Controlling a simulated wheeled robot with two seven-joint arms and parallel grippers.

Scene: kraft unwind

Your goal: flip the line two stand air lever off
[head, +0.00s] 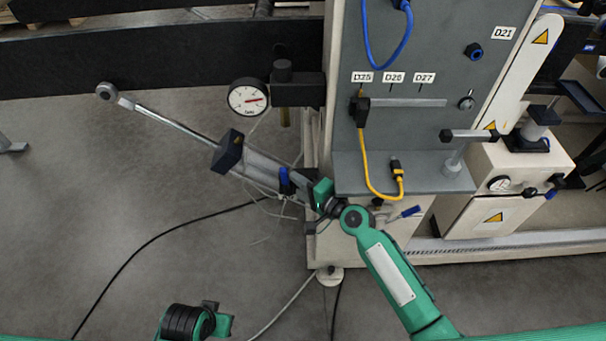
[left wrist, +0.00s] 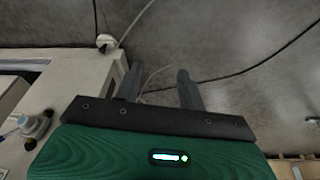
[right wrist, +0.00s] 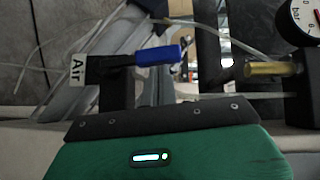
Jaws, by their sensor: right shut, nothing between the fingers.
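An air lever with a blue handle (right wrist: 158,53) shows in the right wrist view, beside a white tag reading Air (right wrist: 78,68). The handle points right, away from the tag, and lies nearly level in that picture. In the head view a small blue part (head: 285,180) shows just beyond my right gripper (head: 304,187), at the left side of the grey stand. The right gripper is shut with nothing in it, close to the lever; whether it touches the handle I cannot tell. My left gripper (left wrist: 160,85) is open and empty, its two fingers apart over the floor. No line number is readable.
A pressure gauge (head: 248,97) and brass cylinder (head: 284,118) sit above the right gripper. A metal rod (head: 170,124) reaches out left. The panel (head: 430,85) carries blue and yellow cables. Another blue handle (head: 404,212) is below the shelf. Floor at left is mostly clear.

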